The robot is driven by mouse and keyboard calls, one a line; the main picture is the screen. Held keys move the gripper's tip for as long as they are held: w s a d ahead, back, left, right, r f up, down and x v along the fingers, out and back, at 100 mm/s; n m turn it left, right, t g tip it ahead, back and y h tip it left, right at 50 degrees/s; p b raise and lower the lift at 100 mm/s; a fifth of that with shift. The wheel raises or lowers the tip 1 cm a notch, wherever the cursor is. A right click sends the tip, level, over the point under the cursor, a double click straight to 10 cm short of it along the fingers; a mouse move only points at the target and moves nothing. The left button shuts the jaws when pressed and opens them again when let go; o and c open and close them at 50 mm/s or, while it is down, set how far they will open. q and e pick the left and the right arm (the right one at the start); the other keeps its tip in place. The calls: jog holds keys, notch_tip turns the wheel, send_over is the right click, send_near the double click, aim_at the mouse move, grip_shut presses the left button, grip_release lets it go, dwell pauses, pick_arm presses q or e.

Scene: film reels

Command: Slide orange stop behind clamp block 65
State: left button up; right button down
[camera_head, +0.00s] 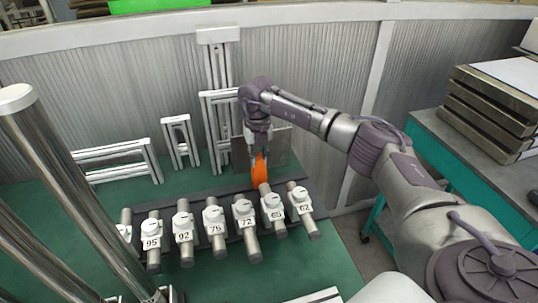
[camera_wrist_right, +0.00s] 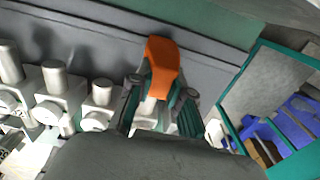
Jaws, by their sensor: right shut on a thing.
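The orange stop (camera_head: 259,174) is in my right gripper (camera_head: 258,152), directly behind clamp block 65 (camera_head: 272,208) in the head view. In the right wrist view the orange stop (camera_wrist_right: 162,62) shows between the two fingers of my right gripper (camera_wrist_right: 160,97), which is shut on it. Its lower end is near the back of block 65's grey rod; I cannot tell whether they touch. Block 65 stands between block 72 (camera_head: 244,210) and block 62 (camera_head: 300,202). My left gripper is not in view.
Blocks 75 (camera_head: 214,216), 92 (camera_head: 183,225) and 95 (camera_head: 151,232) continue the row leftward on a dark rail. White frames (camera_head: 180,140) stand behind on the green table. A grey panel (camera_head: 296,146) stands behind the gripper. Stacked trays (camera_head: 490,110) are at right.

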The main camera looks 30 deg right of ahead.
jog(key=c, duration=1.1)
grip_release()
jog(key=shift+d, duration=0.1)
jog(key=shift+r, duration=0.1)
notch_tip(320, 180, up, 12)
jog(key=shift+f, duration=0.1)
